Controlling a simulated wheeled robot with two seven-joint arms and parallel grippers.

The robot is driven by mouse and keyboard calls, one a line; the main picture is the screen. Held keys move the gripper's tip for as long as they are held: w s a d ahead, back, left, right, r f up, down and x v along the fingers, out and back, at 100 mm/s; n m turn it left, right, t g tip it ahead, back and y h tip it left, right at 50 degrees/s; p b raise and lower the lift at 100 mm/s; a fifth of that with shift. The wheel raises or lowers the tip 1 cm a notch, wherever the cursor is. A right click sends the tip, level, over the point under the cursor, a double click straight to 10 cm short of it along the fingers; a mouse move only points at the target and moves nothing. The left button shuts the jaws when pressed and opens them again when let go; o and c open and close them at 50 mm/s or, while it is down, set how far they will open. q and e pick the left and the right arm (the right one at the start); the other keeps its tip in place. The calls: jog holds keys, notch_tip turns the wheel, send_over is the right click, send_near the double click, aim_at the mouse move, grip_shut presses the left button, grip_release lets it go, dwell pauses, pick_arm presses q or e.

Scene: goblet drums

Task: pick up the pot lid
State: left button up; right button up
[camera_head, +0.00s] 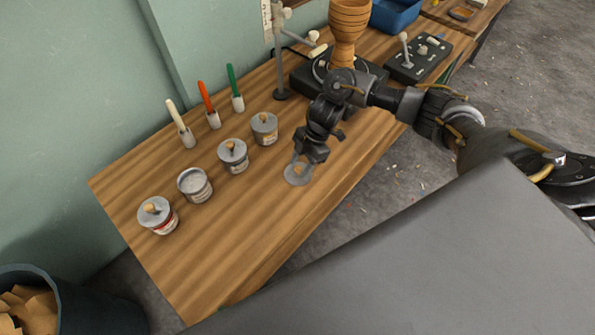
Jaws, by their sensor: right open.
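A grey round pot lid (291,177) with a small wooden knob lies flat on the wooden table near its front edge. My right gripper (299,163) is directly over it, pointing down, with its fingers open around or just above the knob; I cannot tell whether they touch it. The gripper hides part of the lid. One pot (197,188) stands without a lid, its pale inside showing. Lidded pots stand beside it: one at the left (160,218), one to its right (234,158) and another further right (264,131). My left gripper is not in view.
Brushes with white (175,114), red (206,97) and green (232,80) handles stand behind the pots. A wooden goblet (349,22) sits on a dark machine at the back. A control box (418,58) and blue bin (396,14) are further right. The table's front left is clear.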

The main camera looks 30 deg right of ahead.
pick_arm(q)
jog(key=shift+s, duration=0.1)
pick_arm(e)
jog(key=shift+a+f, duration=0.15)
jog(key=shift+f, duration=0.35)
grip_shut()
jog(key=shift+r, duration=0.15)
jog(key=shift+r, duration=0.55)
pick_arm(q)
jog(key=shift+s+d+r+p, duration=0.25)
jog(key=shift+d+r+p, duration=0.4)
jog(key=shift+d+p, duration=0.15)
pick_arm(e)
jog(key=s+d+r, duration=0.2)
jog(key=s+r, duration=0.9)
jog(key=s, duration=0.2)
jog(key=shift+s+d+r, duration=0.3)
jog(key=shift+s+d, duration=0.05)
jog(key=shift+s, duration=0.05)
